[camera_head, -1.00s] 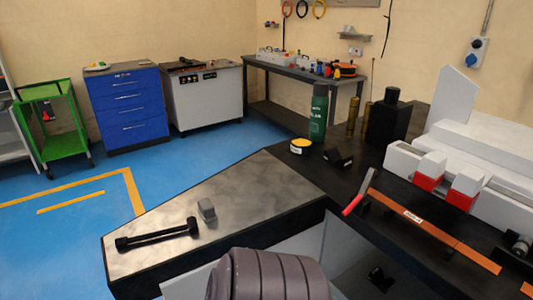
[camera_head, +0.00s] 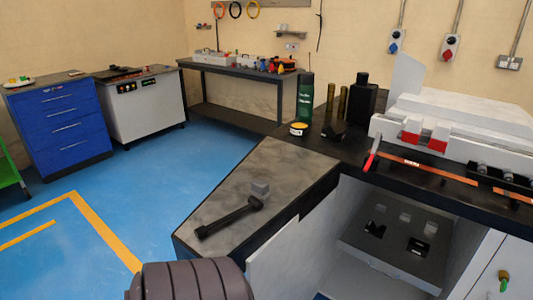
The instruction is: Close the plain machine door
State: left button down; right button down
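The plain machine door (camera_head: 274,258) is a light grey panel below the bench top, left of the cabinet opening. It stands open, swung out toward me, and its lower part runs out of the picture. The open cabinet (camera_head: 385,240) shows a grey shelf with dark and light small parts on it. A dark ribbed part of my own arm covers the bottom edge, just left of the door. Neither of my grippers shows, so I cannot tell whether one touches the door.
A second door (camera_head: 487,265) with a green and yellow knob (camera_head: 503,279) is at the lower right. Blue floor (camera_head: 120,190) is clear at left.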

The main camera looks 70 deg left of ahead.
aim_at(289, 265)
jog(key=k+j, duration=0.25)
jog(key=j, duration=0.15)
jog(key=k+j, duration=0.2)
jog(key=j, duration=0.15)
jog(key=k+j, duration=0.5)
jog(key=j, duration=0.25)
jog(key=k+j, duration=0.1)
jog(key=j, duration=0.7)
jog(key=k+j, duration=0.15)
jog(key=j, duration=0.25)
jog(key=k+j, duration=0.1)
jog(key=j, duration=0.3)
jog(key=k+l+z, duration=0.1)
jog(key=z, duration=0.15)
